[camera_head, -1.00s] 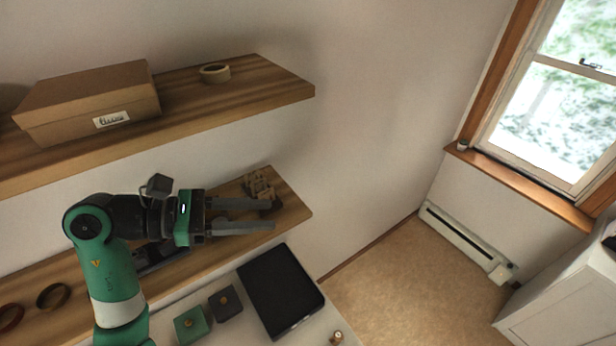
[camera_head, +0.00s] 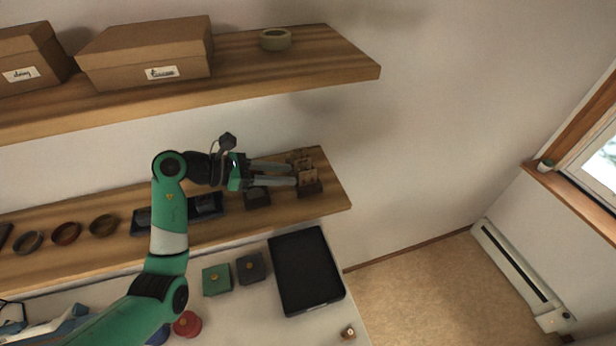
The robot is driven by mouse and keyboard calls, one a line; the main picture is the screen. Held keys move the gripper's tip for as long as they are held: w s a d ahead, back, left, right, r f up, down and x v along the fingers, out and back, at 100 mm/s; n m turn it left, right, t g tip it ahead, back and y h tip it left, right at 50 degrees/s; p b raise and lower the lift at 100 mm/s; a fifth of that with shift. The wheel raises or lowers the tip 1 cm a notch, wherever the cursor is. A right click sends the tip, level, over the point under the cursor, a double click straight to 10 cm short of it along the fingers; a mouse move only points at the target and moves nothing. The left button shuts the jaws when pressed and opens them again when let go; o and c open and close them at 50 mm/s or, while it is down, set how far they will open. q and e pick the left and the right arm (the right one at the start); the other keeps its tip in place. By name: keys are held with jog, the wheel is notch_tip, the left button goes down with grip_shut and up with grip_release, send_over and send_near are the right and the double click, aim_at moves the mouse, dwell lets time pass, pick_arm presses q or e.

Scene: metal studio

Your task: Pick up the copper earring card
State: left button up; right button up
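Small tan-brown cards (camera_head: 308,173), which look like earring cards, stand in a dark holder (camera_head: 310,190) near the right end of the lower shelf. I cannot tell which one is the copper card. My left gripper (camera_head: 296,175) reaches in from the left over the lower shelf. Its two long grey fingers are apart, with the tips at the left side of the cards. I see nothing held between them; whether a fingertip touches a card is unclear. My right gripper is not in view.
The upper shelf (camera_head: 340,68) holds cardboard boxes (camera_head: 150,55) and a tape roll (camera_head: 276,39). Below are a black tray (camera_head: 305,270), a green box (camera_head: 216,280) and a dark grey box (camera_head: 251,268).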

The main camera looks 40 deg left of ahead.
aim_at(302, 175)
pick_arm(q)
jog(key=shift+p+x, duration=0.65)
jog(key=shift+x, duration=2.05)
grip_shut()
